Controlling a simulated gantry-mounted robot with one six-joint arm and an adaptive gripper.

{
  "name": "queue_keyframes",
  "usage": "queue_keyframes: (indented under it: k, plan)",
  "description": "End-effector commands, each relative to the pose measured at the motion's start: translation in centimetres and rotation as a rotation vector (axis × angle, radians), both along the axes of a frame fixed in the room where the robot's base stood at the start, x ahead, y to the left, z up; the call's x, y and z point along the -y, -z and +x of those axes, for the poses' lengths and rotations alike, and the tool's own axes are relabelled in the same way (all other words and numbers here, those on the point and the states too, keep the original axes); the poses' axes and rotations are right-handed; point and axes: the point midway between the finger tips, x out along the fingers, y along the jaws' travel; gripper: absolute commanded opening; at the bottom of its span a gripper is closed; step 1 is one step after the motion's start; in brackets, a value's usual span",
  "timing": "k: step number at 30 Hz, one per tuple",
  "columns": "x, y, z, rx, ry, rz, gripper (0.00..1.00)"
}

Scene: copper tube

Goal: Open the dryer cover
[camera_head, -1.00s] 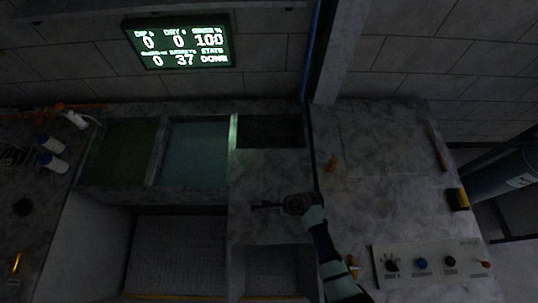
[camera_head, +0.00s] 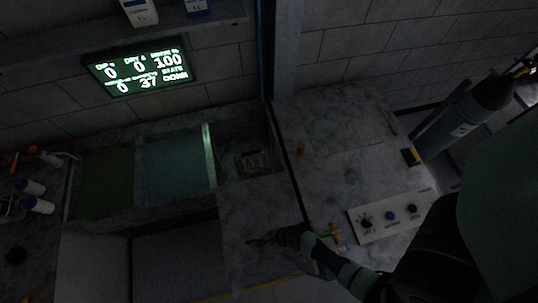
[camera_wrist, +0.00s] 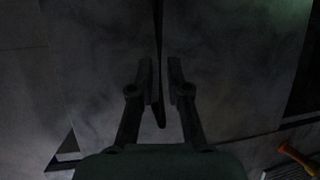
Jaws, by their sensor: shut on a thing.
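The dryer cover (camera_head: 252,208) is a grey marbled slab with a thin dark handle (camera_head: 259,241) near its front part. My gripper (camera_head: 280,237) reaches in from the right and is shut on the handle. In the wrist view, the fingers (camera_wrist: 162,88) stand on either side of the thin dark handle (camera_wrist: 159,45), over the grey cover (camera_wrist: 100,60). Behind the cover, the dryer opening (camera_head: 235,142) is exposed, with a small slatted, pale item (camera_head: 252,160) inside. The view is dim, so finger contact is hard to see.
Left of the dryer are a teal bath (camera_head: 178,165) and a dark green bath (camera_head: 105,185). A control panel (camera_head: 390,215) with knobs lies to the right. White bottles (camera_head: 38,205) stand far left. A gas cylinder (camera_head: 462,120) stands right.

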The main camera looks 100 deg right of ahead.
Motion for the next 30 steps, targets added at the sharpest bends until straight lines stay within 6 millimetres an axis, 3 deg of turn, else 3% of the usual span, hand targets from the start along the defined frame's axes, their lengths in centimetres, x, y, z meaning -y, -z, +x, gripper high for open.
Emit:
queue_keyframes:
  k: [6,7,11,24,30]
  plan:
    - [-0.1,0.2,-0.1,-0.002,0.0,0.004,0.0]
    - [-0.1,0.2,-0.1,-0.002,0.0,0.004,0.21]
    - [-0.1,0.2,-0.1,-0.002,-0.001,0.004,0.41]
    - [-0.1,-0.1,-0.1,-0.001,-0.001,0.002,0.41]
    - [-0.7,-2.9,-1.4,0.0,0.003,0.0,0.41]
